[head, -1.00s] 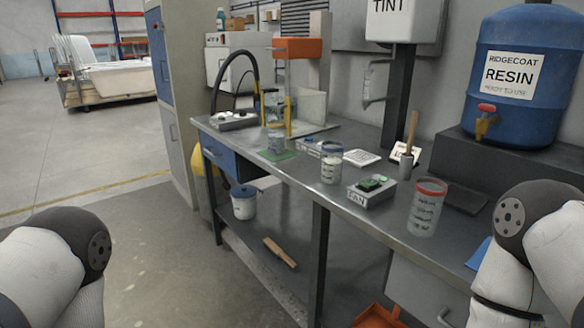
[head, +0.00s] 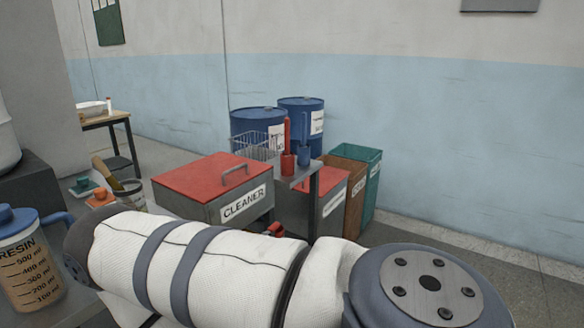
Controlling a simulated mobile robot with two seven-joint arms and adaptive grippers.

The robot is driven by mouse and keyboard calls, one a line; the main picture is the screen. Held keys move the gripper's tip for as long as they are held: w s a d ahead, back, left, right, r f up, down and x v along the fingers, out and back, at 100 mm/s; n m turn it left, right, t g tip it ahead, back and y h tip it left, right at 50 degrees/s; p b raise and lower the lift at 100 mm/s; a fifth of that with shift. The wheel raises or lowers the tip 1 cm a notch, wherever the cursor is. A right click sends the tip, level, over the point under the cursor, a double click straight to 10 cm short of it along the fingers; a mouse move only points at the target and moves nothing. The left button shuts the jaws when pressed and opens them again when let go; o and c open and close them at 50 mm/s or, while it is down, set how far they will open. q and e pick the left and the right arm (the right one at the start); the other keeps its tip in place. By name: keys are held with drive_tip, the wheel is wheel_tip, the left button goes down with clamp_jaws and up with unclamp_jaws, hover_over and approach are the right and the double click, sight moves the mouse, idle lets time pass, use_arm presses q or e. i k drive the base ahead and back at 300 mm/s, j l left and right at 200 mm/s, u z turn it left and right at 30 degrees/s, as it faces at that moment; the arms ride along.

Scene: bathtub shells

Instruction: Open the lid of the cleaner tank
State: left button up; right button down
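The cleaner tank (head: 240,208) is a grey metal box with a white "CLEANER" label on its front, beyond my arm in the head view. Its red lid (head: 205,174) lies flat and shut on top, with a grey bar handle (head: 234,175) near its right side. One of my arms crosses the foreground and hides the lower part of the tank. Neither gripper shows in this view.
A second grey box with a red lid (head: 307,185) stands right of the tank, beside brown (head: 352,181) and green (head: 371,163) bins. A small stand holds a wire basket (head: 254,145). Blue drums (head: 302,106) stand behind. A resin jug (head: 26,262) is at left.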

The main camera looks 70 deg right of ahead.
sight(203, 181)
drive_tip(key=z, duration=1.85)
drive_tip(key=i, duration=0.1)
drive_tip(key=l+z, duration=0.05)
